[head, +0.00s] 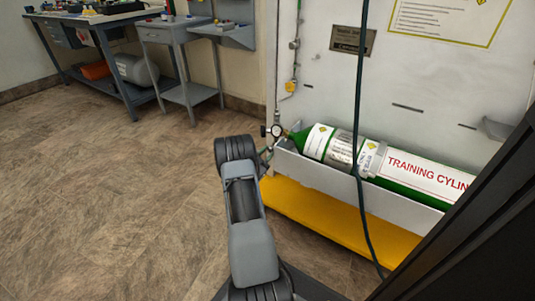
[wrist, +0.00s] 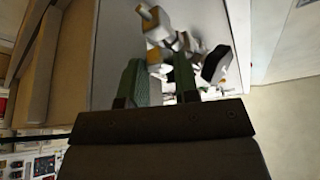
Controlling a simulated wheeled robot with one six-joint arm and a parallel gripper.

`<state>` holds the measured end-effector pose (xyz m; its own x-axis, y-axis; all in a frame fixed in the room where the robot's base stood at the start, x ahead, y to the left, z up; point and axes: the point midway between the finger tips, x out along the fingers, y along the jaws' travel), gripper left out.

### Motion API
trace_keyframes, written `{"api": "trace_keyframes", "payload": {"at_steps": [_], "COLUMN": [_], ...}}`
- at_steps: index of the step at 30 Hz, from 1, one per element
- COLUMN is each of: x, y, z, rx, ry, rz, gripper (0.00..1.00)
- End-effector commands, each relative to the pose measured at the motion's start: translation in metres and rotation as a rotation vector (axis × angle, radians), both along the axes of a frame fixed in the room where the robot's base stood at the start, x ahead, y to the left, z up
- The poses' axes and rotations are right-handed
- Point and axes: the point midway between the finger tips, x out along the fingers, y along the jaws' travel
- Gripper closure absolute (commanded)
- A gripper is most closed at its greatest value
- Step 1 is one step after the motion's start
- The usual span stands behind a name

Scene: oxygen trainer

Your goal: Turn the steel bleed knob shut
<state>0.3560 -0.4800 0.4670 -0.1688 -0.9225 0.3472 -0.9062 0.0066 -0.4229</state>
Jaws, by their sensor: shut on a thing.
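My gripper (wrist: 157,62) shows in the wrist view with its two green-grey fingers either side of small metal fittings. It is shut on a small part there, which I take to be the steel bleed knob; the part's outline is mostly hidden between the fingertips. Brass and pale metal valve parts (wrist: 158,28) and a black round part (wrist: 215,64) lie just beyond the fingers. In the head view the gauge (head: 277,130) sits at the neck of the green training cylinder (head: 315,141). My arm hides most of my gripper and the knob there.
The cylinder lies in a grey trough (head: 330,176) above a yellow base (head: 330,220) against a white panel (head: 430,85). A dark hose (head: 358,120) hangs in front of it. A workbench (head: 100,25) and small grey table (head: 175,40) stand back left. The left floor is clear.

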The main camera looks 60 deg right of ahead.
Motion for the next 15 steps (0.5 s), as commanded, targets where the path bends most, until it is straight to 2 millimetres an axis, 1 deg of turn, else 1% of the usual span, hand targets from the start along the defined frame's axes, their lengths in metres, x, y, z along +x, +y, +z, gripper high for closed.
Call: {"api": "trace_keyframes", "payload": {"at_steps": [15], "x": [0.0027], "y": [0.0005], "z": [0.0013], "rx": [-0.002], "ry": [-0.49], "rz": [0.002], "gripper": [0.95]}}
